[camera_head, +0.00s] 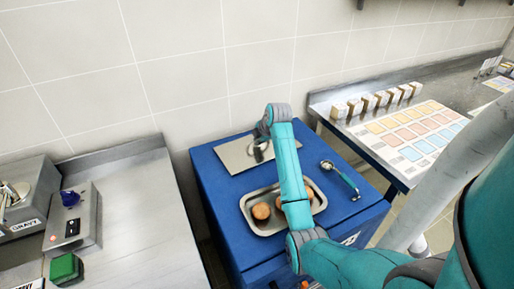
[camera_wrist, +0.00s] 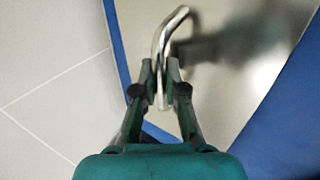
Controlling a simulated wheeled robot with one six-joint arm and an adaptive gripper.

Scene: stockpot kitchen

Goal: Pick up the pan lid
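The pan lid (camera_head: 232,156) is a flat, rectangular steel plate lying on the back of a blue cabinet top. In the wrist view the lid (camera_wrist: 235,85) shows as a shiny plate with a bent metal bar handle (camera_wrist: 172,28). My gripper (camera_wrist: 160,72) has its two fingers close on either side of the handle's lower end. I cannot tell whether both fingers press on it. In the head view my gripper (camera_head: 260,145) is over the lid, partly hidden by my arm.
On the blue cabinet (camera_head: 222,196), a steel tray (camera_head: 249,222) with brown round items lies in front of the lid. A ladle-like utensil (camera_head: 343,178) lies at right. A steel counter (camera_head: 150,225) is at left, and a tiled wall (camera_head: 190,85) stands close behind.

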